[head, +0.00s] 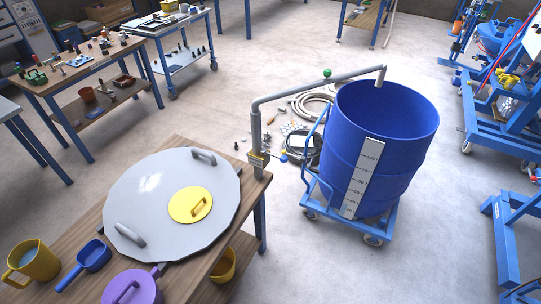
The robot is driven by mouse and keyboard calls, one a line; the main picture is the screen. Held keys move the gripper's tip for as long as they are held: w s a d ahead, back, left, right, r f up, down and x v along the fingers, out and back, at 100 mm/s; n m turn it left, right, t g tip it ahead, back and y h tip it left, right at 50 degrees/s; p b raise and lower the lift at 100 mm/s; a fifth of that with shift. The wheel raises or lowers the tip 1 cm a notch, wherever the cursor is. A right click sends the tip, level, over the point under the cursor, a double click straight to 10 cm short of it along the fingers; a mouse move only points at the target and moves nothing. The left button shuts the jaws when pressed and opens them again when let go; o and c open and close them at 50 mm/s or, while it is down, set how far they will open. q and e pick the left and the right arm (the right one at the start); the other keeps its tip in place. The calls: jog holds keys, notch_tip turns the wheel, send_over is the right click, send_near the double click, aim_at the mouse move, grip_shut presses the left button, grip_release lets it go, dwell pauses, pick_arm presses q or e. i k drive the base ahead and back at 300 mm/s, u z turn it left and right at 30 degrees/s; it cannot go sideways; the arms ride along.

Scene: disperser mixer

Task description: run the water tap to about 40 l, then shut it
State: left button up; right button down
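A tall blue drum (414,150) stands upright on a blue wheeled trolley (378,228). A white level scale (362,180) with dark marks runs up its front; its figures are too small to read surely. A grey water pipe (300,90) rises at the table corner and reaches over the drum. Its spout (380,78) hangs inside the far rim. A green knob (327,73) sits on top of the pipe. I see no stream under the spout. The drum's floor is hidden, and I cannot tell a water level. Neither of my grippers is in view.
The wooden table (185,268) holds a large grey lid (150,205), a yellow lid (188,208), a yellow jug (32,262), a blue scoop (88,260) and a purple lid (132,288). Coiled hoses (312,105) lie on the floor behind the drum. Blue machine frames stand right; floor between is clear.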

aim_at(283, 159)
jog(key=u, duration=0.1)
jog(key=k, duration=0.45)
jog(key=z, duration=0.65)
jog(key=i, duration=1.45)
jog(key=u, duration=0.8)
